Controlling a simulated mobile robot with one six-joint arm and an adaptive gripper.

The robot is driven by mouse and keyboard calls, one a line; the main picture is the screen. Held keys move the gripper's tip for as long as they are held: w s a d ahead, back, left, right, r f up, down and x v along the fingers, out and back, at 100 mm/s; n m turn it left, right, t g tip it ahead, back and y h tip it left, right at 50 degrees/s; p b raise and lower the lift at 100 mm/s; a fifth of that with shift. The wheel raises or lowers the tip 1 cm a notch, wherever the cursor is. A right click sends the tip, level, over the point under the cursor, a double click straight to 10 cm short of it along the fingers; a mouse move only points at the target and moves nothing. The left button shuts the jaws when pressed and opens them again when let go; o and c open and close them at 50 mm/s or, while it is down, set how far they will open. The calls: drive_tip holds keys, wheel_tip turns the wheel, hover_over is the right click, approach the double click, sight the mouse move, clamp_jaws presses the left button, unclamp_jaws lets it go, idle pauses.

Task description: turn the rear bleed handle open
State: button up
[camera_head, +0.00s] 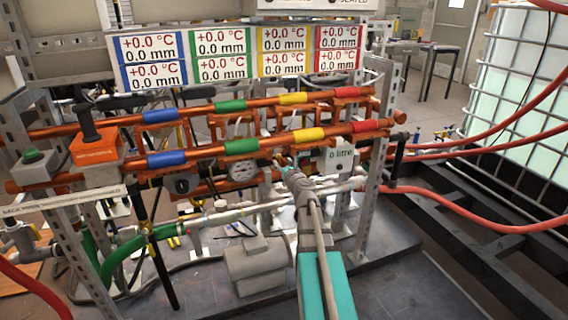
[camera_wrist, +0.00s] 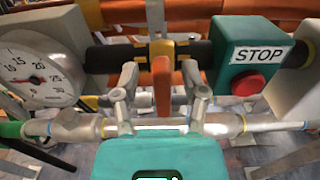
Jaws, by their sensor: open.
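A small red-orange lever handle (camera_wrist: 162,88) hangs below a yellow valve body (camera_wrist: 161,48) on a dark pipe in the wrist view. I cannot tell for certain whether it is the rear bleed handle. My gripper (camera_wrist: 160,75) is open, with one grey finger on each side of the lever. The lever appears between the fingers, with gaps on both sides; whether they are level with it in depth is unclear. In the head view my gripper (camera_head: 288,167) reaches in below the lower orange pipe, and the lever is not distinguishable there.
A round gauge (camera_wrist: 40,72) lies left of the fingers and a teal STOP box (camera_wrist: 248,62) with a red button close to the right. Orange pipes (camera_head: 205,152) with coloured bands run above my gripper. A metal post (camera_head: 368,200) stands to the right.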

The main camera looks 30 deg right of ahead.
drive_tip(key=shift+c, duration=0.3)
clamp_jaws()
drive_tip(key=shift+d, duration=0.15)
